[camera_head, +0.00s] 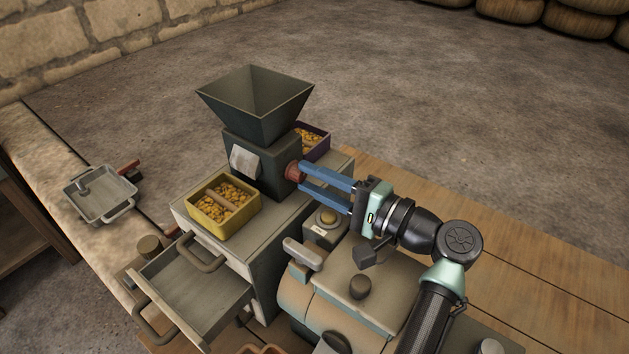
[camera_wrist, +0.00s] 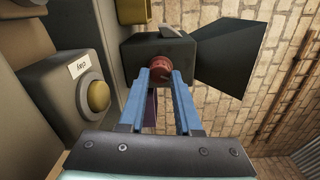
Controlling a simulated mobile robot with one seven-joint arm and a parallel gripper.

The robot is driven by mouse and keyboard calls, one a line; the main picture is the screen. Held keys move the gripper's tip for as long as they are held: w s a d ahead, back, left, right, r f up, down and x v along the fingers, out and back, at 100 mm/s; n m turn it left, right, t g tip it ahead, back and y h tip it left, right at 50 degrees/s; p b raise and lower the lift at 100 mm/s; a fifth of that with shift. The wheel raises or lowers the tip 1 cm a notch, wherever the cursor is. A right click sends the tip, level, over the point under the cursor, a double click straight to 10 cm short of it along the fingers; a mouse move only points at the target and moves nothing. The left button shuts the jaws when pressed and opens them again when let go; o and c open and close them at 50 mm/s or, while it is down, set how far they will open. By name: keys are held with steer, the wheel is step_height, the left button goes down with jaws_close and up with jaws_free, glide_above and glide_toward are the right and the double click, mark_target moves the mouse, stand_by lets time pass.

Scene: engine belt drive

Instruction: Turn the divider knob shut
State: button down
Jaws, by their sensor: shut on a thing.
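The divider knob (camera_head: 295,171) is a reddish-brown round knob on the right side of the dark box under the hopper (camera_head: 255,103). My gripper (camera_head: 306,179) has long blue fingers that reach to the knob from the right. In the wrist view the knob (camera_wrist: 160,66) sits between the tips of my fingers (camera_wrist: 160,76), and they are shut on it. The knob's turn angle cannot be told clearly.
A yellow bin (camera_head: 208,224) and a purple bin (camera_head: 326,141) hold golden pieces on either side of the hopper box. A labelled box with a round yellow button (camera_head: 327,216) stands below my fingers. An open drawer (camera_head: 190,283) juts out front left. A metal pan (camera_head: 100,205) lies on the left ledge.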

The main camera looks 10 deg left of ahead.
stand_by(0.3)
steer(key=c, duration=0.6)
jaws_free()
